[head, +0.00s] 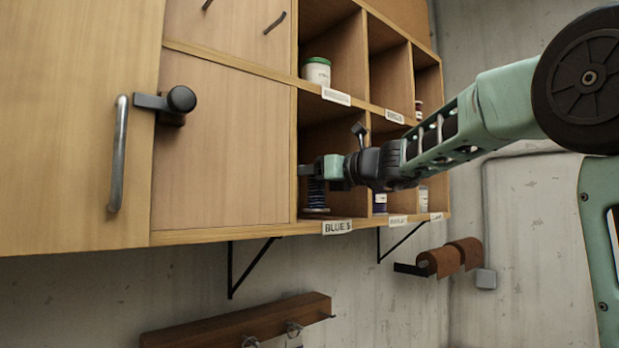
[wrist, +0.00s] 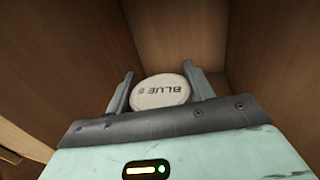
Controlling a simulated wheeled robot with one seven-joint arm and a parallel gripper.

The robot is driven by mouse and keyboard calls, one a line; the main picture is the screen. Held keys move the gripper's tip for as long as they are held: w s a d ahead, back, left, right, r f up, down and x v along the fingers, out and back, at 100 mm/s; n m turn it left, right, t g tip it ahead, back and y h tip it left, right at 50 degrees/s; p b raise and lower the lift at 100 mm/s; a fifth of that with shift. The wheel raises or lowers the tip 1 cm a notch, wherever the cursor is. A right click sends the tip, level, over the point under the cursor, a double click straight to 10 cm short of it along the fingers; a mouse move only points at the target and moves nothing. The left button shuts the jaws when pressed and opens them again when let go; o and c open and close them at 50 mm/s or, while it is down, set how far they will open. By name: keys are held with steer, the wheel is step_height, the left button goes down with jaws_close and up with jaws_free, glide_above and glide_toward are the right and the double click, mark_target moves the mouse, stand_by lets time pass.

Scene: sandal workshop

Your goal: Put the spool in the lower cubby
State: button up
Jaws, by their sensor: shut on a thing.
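The spool (head: 316,196) has dark blue thread and a pale lower flange. It is upright inside the lower left cubby (head: 340,120), above the "BLUE 5" label (head: 337,227). Its base is at or very near the cubby floor; I cannot tell whether it touches. My gripper (head: 308,171) reaches into this cubby from the right and is shut on the spool's upper part. In the wrist view, the spool's round white top (wrist: 160,91), marked "BLUE" with an unclear character, sits between the two fingers (wrist: 158,88). The thread is hidden there.
A purple container (head: 380,203) and a pale jar (head: 423,198) stand in the lower cubbies to the right. A cabinet door with a metal handle (head: 118,155) is at the left.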

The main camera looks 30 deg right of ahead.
steer(key=shift+w+f+p, duration=0.2)
steer(key=shift+f+p, duration=0.25)
steer(key=shift+f, duration=0.2)
steer(key=shift+f, duration=0.15)
steer(key=o, duration=1)
steer(key=shift+o, duration=0.2)
